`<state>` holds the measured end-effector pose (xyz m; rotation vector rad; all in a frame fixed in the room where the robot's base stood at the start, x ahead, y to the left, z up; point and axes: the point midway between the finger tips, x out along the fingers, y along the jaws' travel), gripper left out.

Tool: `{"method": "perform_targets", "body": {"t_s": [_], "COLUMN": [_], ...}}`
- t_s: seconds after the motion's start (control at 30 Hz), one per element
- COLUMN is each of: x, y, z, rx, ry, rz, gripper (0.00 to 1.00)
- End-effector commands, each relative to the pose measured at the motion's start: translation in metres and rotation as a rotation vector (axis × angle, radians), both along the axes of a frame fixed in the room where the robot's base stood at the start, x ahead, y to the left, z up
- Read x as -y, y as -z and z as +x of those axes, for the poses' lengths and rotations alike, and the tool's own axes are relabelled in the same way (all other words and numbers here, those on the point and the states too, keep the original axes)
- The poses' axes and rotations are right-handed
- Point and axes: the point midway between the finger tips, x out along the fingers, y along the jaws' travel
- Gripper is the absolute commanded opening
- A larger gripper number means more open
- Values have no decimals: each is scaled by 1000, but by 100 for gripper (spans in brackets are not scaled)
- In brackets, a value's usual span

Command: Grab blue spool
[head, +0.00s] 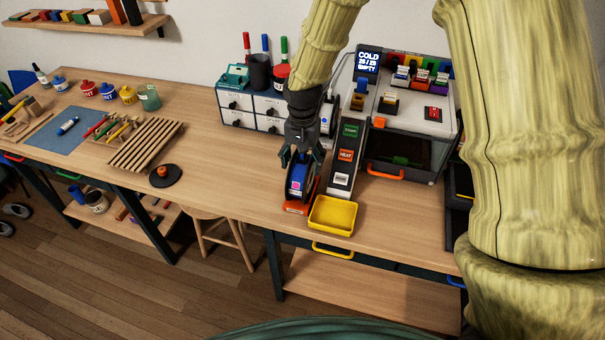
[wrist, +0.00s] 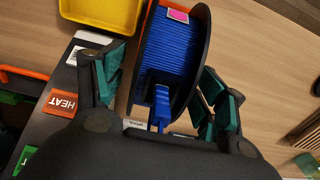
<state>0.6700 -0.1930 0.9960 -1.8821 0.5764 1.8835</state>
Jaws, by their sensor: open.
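The blue spool (wrist: 172,55) has black side discs, wound blue filament and a small pink label. In the head view the spool (head: 298,188) stands upright in an orange holder (head: 297,209) on the bench, left of the control strip. My gripper (wrist: 165,95) is open, with a green-padded finger on either side of the spool in the wrist view. In the head view my gripper (head: 298,158) is at the spool's top, pointing down. Whether the pads touch the spool cannot be told. The gripper hides part of the spool.
A yellow tray (head: 331,216) sits close by at the bench's front edge. The control strip (head: 345,158) with HEAT button is just right of the spool, then the printer (head: 408,125). White drawers (head: 240,108) stand behind. The bench to the left of the spool is clear.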

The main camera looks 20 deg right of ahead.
Motion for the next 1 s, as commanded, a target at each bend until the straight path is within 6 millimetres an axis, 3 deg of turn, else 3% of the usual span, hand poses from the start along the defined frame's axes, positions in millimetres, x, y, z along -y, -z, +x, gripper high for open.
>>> {"method": "perform_targets", "body": {"t_s": [0.23, 0.63, 1.0], "x": [0, 0, 0], "y": [1, 1, -1], "z": [0, 0, 1], "rx": [0, 0, 1], "ry": [0, 0, 0], "rz": [0, 0, 0], "gripper": [71, 0, 0]}}
